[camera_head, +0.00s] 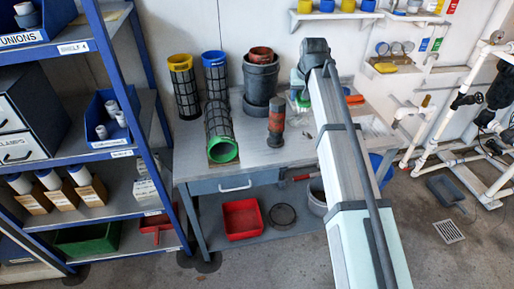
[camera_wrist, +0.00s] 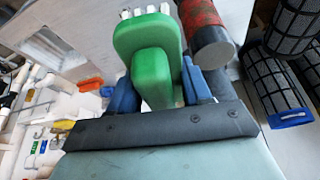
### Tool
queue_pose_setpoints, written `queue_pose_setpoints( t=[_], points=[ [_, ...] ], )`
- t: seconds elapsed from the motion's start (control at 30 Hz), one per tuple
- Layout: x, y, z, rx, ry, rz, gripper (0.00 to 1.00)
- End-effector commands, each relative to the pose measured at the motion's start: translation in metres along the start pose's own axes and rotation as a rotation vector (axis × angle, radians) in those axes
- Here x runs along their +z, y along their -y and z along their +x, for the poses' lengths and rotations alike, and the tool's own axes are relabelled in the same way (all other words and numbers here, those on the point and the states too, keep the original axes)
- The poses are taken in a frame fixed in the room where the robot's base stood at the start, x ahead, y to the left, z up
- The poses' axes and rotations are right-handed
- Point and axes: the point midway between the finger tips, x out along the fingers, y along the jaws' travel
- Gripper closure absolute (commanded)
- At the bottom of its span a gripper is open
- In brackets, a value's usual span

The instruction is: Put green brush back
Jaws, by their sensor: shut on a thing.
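In the wrist view the green brush (camera_wrist: 152,62) sits between the blue fingers of my gripper (camera_wrist: 157,92), which is shut on it. Its rounded green block faces the camera, and pale bristle tufts show at its far edge. In the head view a small green part (camera_head: 301,103) shows beside my arm over the workbench, probably the brush; my arm hides most of the gripper there. I cannot tell whether the brush touches the bench top.
The workbench (camera_head: 262,158) bears black mesh cylinders (camera_head: 218,125), a grey pot (camera_head: 261,82) and a red-and-black cylinder (camera_head: 276,125). A wall shelf (camera_head: 392,66) with a yellow sponge stands behind right. White pipework (camera_head: 440,125) is at right, a blue-framed rack (camera_head: 125,85) at left.

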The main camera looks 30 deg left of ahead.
Motion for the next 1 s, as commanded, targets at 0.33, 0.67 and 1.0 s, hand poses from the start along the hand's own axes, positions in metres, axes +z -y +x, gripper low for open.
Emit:
queue_pose_setpoints(
  t=[0.33,0.67,1.0],
  points=[
    [-0.036,0.119,-0.039,-0.051,-0.001,-0.124,0.8],
    [-0.035,0.151,-0.041,-0.064,0.001,-0.157,0.8],
    [-0.007,0.151,0.024,-0.064,0.001,-0.157,0.8]
  ],
)
